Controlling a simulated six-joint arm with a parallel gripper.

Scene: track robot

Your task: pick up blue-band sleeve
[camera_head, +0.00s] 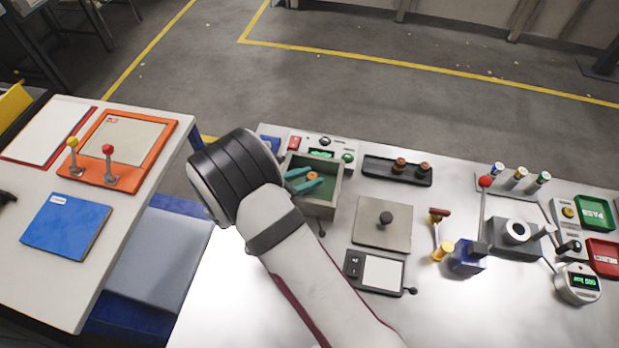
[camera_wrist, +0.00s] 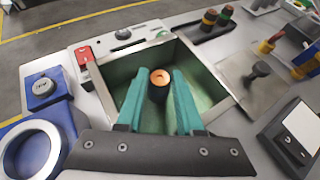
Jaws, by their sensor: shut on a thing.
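My gripper (camera_head: 308,181) reaches down into an open green-lined box (camera_head: 335,196). Its teal fingers also show in the wrist view (camera_wrist: 155,88), one on each side of a small dark sleeve with a copper-orange top (camera_wrist: 160,77). The gripper is shut on this sleeve, which looks upright inside the box. The orange top also shows in the head view (camera_head: 312,175). The colour of its band cannot be made out, as the fingers hide its sides. I cannot tell whether it touches the box floor.
A dark tray (camera_head: 376,171) with two colour-banded sleeves lies right of the box. A grey plate with a dark knob (camera_head: 381,230) is nearer. Three upright posts with blue, yellow and green bands (camera_head: 517,177) and a red-knobbed lever (camera_head: 484,183) stand further right.

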